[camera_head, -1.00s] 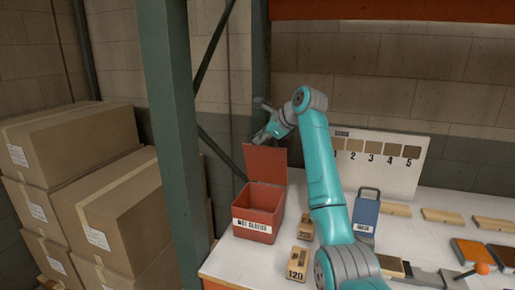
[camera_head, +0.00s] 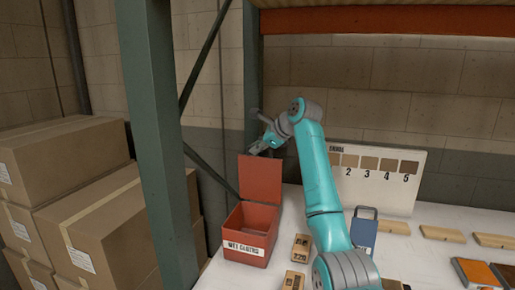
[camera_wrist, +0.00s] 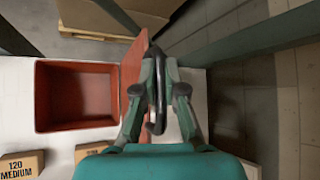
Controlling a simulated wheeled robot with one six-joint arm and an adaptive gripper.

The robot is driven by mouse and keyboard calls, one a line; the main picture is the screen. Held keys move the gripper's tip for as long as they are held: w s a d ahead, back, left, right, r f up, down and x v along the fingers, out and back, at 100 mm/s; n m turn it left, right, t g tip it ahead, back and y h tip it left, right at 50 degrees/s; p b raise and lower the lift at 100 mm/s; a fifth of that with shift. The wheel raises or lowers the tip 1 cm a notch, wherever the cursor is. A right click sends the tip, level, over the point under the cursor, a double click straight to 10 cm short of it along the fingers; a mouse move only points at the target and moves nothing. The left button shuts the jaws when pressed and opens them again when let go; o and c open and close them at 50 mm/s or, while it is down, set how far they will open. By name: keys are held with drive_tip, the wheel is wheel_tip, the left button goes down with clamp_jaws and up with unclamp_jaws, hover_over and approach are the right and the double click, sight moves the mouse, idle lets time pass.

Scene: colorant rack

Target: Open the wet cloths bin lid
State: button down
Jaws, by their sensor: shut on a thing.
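The wet cloths bin (camera_head: 246,248) is a red box with a white label on its front. It stands at the left end of the white bench, and its open, empty-looking inside also shows in the wrist view (camera_wrist: 75,95). Its red lid (camera_head: 262,180) stands up steeply at the back of the bin, clear of the opening. In the wrist view the lid (camera_wrist: 133,68) is seen nearly edge-on beside my gripper (camera_wrist: 157,70). My gripper is at the lid's upper edge, shut on a dark looped handle (camera_wrist: 158,122). The fingers partly hide the handle.
A green rack post (camera_head: 160,150) stands left of the bin, with stacked cartons (camera_head: 80,190) beyond it. Wooden blocks (camera_head: 301,246), a blue holder (camera_head: 363,230) and a sample board (camera_head: 385,180) are to the right on the bench. A brick wall is behind.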

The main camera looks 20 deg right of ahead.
drive_tip(key=c, duration=1.2)
unclamp_jaws()
drive_tip(key=shift+a, duration=0.25)
drive_tip(key=shift+d, duration=0.1)
drive_tip(key=v, duration=1.2)
